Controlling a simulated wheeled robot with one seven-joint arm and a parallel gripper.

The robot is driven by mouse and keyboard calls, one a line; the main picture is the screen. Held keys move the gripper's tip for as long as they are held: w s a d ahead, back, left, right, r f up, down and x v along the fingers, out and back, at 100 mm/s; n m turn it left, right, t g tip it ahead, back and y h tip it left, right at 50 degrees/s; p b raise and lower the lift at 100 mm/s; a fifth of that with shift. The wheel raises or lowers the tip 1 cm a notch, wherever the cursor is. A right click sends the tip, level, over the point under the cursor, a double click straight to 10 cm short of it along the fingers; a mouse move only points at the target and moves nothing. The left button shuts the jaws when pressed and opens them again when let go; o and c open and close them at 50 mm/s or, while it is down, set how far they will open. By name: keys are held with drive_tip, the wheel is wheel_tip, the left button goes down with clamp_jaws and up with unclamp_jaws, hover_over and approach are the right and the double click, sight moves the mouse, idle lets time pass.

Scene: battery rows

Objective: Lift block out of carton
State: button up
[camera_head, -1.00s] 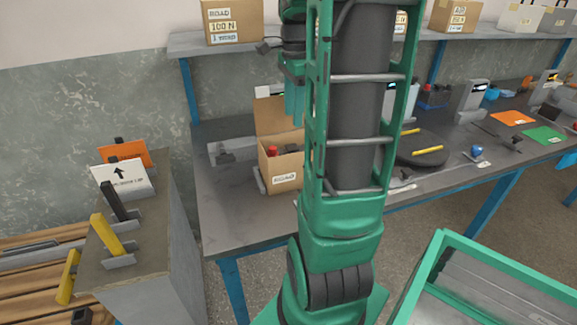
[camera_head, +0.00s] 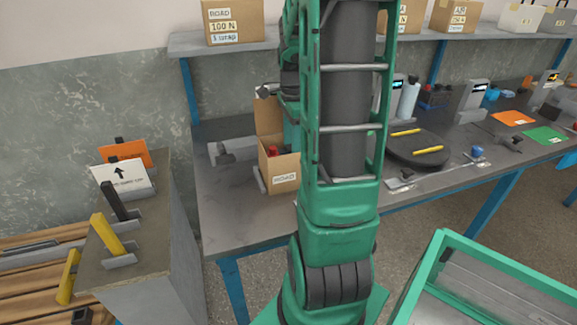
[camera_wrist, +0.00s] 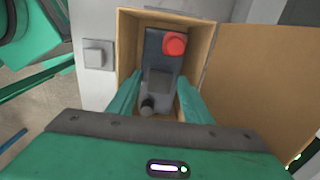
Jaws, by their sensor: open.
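The open carton (camera_head: 284,178) stands on the grey bench, left of my arm in the head view, with its flap raised behind. In the wrist view its cardboard wall (camera_wrist: 127,45) surrounds a dark grey block (camera_wrist: 160,83) with a red round cap (camera_wrist: 174,43) and a small dark knob. The red cap (camera_head: 273,150) also shows in the head view. My gripper (camera_wrist: 157,103) is open, its two green fingers reaching into the carton mouth on either side of the block. I cannot tell whether they touch it. The block's underside is hidden.
The raised flap (camera_wrist: 245,75) lies right of the fingers in the wrist view. A round dark turntable (camera_head: 418,148) with yellow bars stands right of my arm. A shelf (camera_head: 238,45) with boxes hangs above. Bare bench (camera_head: 235,215) lies in front of the carton.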

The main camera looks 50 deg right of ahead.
clamp_jaws()
drive_tip(key=shift+w+d, duration=0.1)
idle(1.3)
